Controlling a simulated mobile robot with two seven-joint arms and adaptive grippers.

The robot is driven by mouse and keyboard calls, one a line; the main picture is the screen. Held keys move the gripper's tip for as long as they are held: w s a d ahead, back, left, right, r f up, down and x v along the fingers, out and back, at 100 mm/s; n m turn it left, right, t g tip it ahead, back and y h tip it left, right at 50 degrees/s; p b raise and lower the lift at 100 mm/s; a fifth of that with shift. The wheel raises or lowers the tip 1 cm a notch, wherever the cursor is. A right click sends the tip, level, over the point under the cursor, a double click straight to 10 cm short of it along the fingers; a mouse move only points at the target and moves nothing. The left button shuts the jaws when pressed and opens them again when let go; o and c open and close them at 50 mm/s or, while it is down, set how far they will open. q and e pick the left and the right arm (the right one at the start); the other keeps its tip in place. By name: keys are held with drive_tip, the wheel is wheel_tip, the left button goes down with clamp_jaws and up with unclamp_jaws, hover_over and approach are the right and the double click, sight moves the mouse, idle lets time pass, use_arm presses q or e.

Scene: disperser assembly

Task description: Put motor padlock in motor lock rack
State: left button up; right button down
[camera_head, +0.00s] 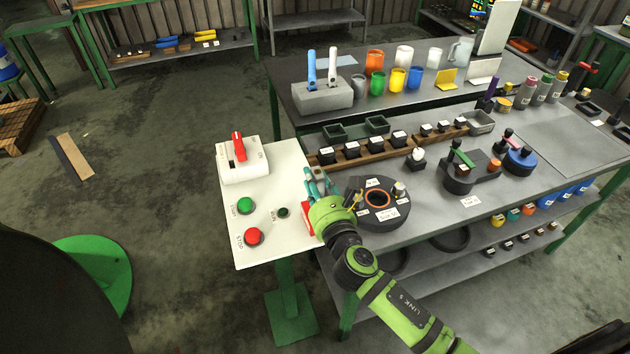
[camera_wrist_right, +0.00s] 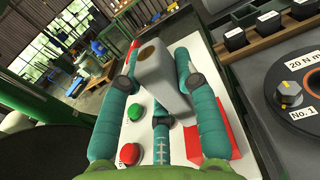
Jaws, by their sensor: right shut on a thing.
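My right gripper (camera_head: 318,183) is over the right edge of the white control panel (camera_head: 275,235). In the head view the fingers mostly hide this block. A red holder (camera_head: 307,217), seemingly the motor lock rack, sits at the panel's right edge, partly hidden by the gripper. It also shows right beside the fingers in the wrist view (camera_wrist_right: 229,128). My left gripper is not in view.
A white switch box (camera_head: 243,163) with a red lever, a green button (camera_head: 245,205) and a red button (camera_head: 253,236) are on the panel. The grey workbench (camera_head: 430,215) on the right carries a dark round part (camera_head: 382,217) and several small dark blocks.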

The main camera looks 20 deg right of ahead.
drive_tip(key=shift+f+b, duration=1.75)
drive_tip(key=shift+f, duration=0.5)
idle(0.3)
drive_tip(key=c, duration=0.8)
unclamp_jaws()
drive_tip(key=shift+c, duration=0.2)
drive_tip(key=s, duration=1.2)
drive_tip(key=shift+d, duration=0.2)
